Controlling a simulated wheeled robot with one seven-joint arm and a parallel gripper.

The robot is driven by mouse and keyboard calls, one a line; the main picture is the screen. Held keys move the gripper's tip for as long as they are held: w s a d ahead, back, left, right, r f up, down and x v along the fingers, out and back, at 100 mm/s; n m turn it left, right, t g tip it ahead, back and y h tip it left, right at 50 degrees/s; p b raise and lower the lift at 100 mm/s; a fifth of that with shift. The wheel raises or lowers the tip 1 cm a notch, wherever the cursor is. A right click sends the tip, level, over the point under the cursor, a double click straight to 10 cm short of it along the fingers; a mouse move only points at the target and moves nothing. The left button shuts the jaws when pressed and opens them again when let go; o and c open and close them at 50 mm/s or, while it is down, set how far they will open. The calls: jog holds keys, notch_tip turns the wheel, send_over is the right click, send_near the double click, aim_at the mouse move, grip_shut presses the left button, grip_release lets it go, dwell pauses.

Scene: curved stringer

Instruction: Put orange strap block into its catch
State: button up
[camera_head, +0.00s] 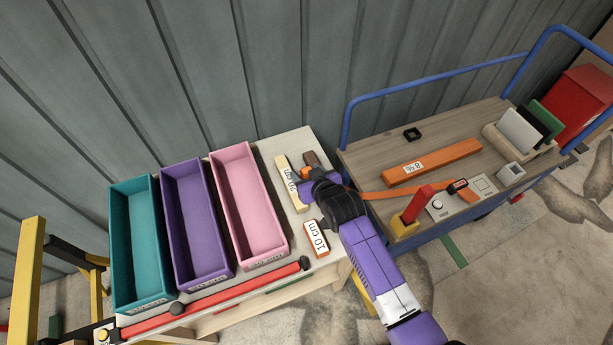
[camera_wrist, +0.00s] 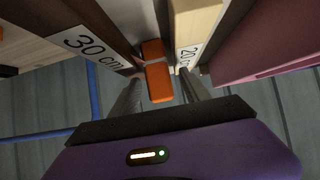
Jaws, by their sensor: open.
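An orange block (camera_wrist: 159,82), seemingly the strap block, shows in the wrist view between the two fingers, with another orange piece (camera_wrist: 152,50) just above it. In the head view a bit of orange (camera_head: 306,173) shows at the tip of my purple gripper (camera_head: 312,182), over the right end of the pale table. My gripper (camera_wrist: 160,98) is open, its fingers on both sides of the orange block; contact cannot be told. An orange strap (camera_head: 385,192) lies across the trolley's front edge, its left end hidden behind my arm. I cannot tell which part is the catch.
A cream 20 cm block (camera_head: 289,183) and a 30 cm block (camera_wrist: 85,40) flank my fingers closely. A 10 cm block (camera_head: 316,239) lies nearby. Teal, purple and pink bins (camera_head: 250,205) fill the table's left. The trolley holds a red lever (camera_head: 418,203) and a long orange bar (camera_head: 440,161).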

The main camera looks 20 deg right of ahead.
grip_shut()
jog(key=shift+r, duration=0.15)
dwell(0.4)
notch_tip(320, 180, up, 20)
jog(key=shift+f+b, duration=0.2)
jog(key=shift+b, duration=0.2)
